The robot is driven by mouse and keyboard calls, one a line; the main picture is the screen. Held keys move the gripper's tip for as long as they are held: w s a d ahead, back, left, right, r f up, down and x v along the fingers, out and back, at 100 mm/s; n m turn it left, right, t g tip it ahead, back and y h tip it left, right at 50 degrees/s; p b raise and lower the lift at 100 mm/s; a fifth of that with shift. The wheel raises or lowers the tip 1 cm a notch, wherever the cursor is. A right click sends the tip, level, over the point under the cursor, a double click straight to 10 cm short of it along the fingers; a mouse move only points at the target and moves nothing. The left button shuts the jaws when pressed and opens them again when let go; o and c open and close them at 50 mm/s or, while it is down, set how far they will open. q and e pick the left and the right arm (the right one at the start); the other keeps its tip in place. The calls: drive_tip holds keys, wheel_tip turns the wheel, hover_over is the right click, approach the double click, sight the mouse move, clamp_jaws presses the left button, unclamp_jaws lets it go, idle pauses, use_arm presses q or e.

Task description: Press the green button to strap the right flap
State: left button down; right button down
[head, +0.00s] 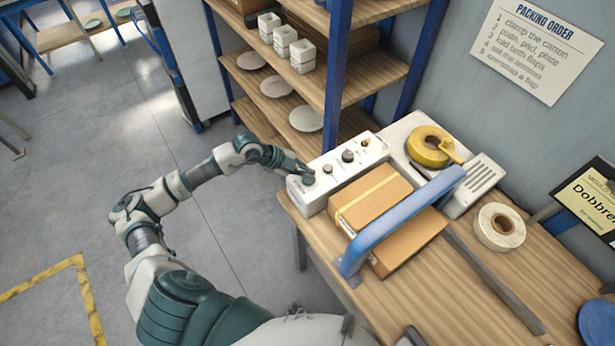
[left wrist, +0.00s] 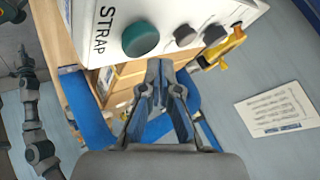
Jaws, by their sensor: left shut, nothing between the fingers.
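The green button (head: 308,179) sits at the near left end of the white control box (head: 345,168). In the left wrist view the green button (left wrist: 141,40) stands beside the label STRAP, with grey knobs along the same face. My left gripper (head: 301,169) is shut and empty, with its fingertips close to the button; contact cannot be told. In the left wrist view the closed fingers (left wrist: 160,75) point just below and right of the button. The carton (head: 408,243) lies on the bench under a blue arch (head: 400,222), with a yellow strap (head: 368,191) across its far-left part. My right gripper is not in view.
A yellow tape roll (head: 428,147) sits on a white device behind the carton. A pale tape roll (head: 499,227) lies on the wooden bench (head: 480,310). Shelves with plates and white cups (head: 285,35) stand behind the box. The floor at left is open.

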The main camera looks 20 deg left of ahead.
sight(307, 179)
use_arm(q)
drive_tip(key=shift+d+r, duration=0.1)
drive_tip(key=shift+r, duration=0.35)
wheel_tip(307, 179, up, 3)
drive_tip(key=p, duration=0.3)
drive_tip(key=shift+f, duration=0.2)
drive_tip(key=shift+r+p, duration=0.7)
drive_tip(key=shift+r, duration=0.15)
drive_tip(key=shift+f, duration=0.1)
